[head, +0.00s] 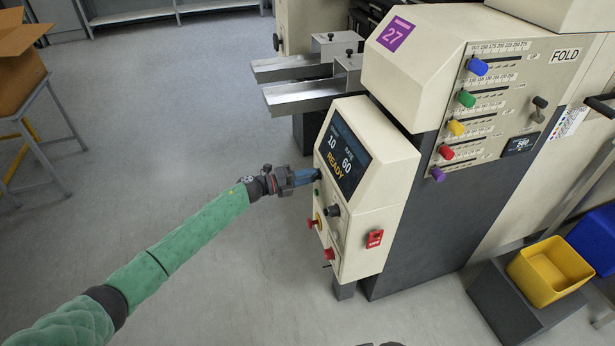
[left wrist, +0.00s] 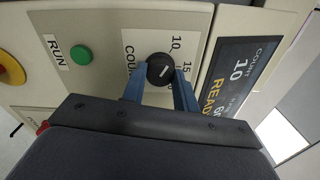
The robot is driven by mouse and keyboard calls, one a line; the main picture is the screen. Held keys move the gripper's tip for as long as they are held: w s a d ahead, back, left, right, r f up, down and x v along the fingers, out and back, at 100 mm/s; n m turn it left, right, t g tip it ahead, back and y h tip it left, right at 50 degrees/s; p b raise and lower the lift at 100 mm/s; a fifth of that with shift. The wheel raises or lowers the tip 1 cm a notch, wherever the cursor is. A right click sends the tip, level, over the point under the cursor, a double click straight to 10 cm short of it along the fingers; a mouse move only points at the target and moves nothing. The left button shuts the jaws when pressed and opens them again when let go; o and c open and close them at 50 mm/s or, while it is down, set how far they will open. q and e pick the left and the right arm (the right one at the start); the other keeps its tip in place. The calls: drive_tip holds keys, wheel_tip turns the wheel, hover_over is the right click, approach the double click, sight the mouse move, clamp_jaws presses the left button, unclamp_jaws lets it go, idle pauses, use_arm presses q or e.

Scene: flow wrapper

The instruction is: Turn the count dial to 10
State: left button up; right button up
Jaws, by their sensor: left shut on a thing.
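The black count dial (left wrist: 160,70) shows in the left wrist view on the cream control panel, with a short white mark slanting up and right. The printed 10 (left wrist: 176,42) and a 15 stand beside it. The blue fingers of my left gripper (left wrist: 160,88) are on both sides of the dial, shut on it. In the head view my left gripper (head: 312,177) reaches the panel front below the screen, its fingertips covering most of the dial. The screen (head: 345,155) reads count 10, rate 60 and READY.
A green RUN button (left wrist: 82,54) and a red-and-yellow stop button (left wrist: 10,68) are near the dial. Another black knob (head: 332,210) and a red switch (head: 375,238) sit lower on the console. Metal chutes (head: 310,95) stick out above.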

use_arm(q)
drive_tip(key=shift+w+a+r, duration=0.1)
drive_tip(key=o, duration=0.8)
drive_tip(key=shift+o, duration=0.8)
use_arm(e)
drive_tip(key=shift+w+a+r, duration=0.1)
use_arm(q)
drive_tip(key=b+v, duration=0.1)
drive_tip(key=v, duration=0.6)
drive_tip(key=shift+a+b, duration=0.35)
drive_tip(key=shift+b, duration=0.05)
use_arm(e)
drive_tip(key=f, duration=0.1)
drive_tip(key=a+f, duration=0.2)
drive_tip(key=shift+w+a+t+y, duration=0.15)
drive_tip(key=shift+w+t+y, duration=0.15)
drive_tip(key=shift+w+y, duration=0.1)
drive_tip(key=shift+a+r, duration=0.1)
drive_tip(key=shift+r, duration=0.2)
